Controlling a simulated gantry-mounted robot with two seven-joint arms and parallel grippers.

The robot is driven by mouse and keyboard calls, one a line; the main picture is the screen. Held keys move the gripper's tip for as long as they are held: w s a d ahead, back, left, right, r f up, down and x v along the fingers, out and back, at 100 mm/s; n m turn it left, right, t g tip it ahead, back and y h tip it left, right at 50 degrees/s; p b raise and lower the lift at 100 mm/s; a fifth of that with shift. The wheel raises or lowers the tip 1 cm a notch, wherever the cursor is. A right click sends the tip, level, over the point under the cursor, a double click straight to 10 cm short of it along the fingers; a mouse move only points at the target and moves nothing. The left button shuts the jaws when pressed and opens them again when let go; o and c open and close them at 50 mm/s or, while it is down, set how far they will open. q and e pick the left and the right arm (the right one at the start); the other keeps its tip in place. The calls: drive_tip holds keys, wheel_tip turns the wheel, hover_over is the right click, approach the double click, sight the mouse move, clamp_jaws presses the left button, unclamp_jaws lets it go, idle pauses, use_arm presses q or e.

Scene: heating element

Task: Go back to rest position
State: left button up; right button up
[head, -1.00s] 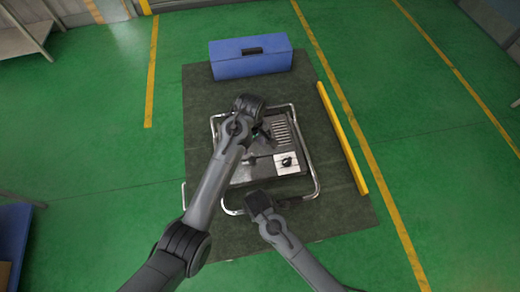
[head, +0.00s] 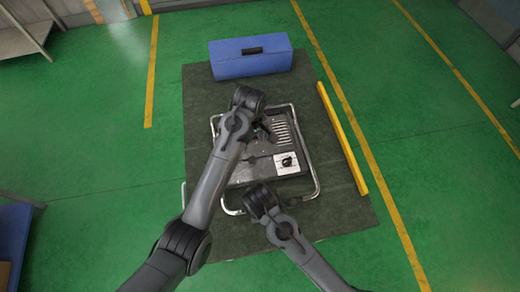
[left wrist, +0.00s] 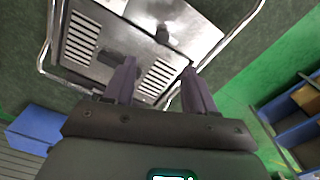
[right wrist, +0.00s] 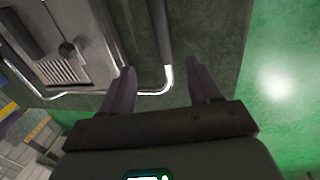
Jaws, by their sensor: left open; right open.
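My left gripper (head: 264,130) is above the far part of the heating element (head: 262,170), a grey metal panel with slots, a black knob on a white plate and a tubular frame. In the left wrist view its fingers (left wrist: 158,88) are apart with nothing between them, and the slotted panel (left wrist: 125,45) lies beyond. My right gripper is near the frame's front edge in the head view, its fingers hidden there. In the right wrist view its fingers (right wrist: 162,88) are apart and empty, with the frame's bent tube (right wrist: 155,88) beyond them.
A blue toolbox (head: 250,62) stands at the far end of the dark mat (head: 200,85). A yellow bar (head: 342,140) lies along the mat's right side. Green floor on both sides is largely clear. A blue shelf unit (head: 14,235) is at the left edge.

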drive_tip(key=shift+s+r, duration=0.1)
drive_tip(key=shift+r, duration=0.5)
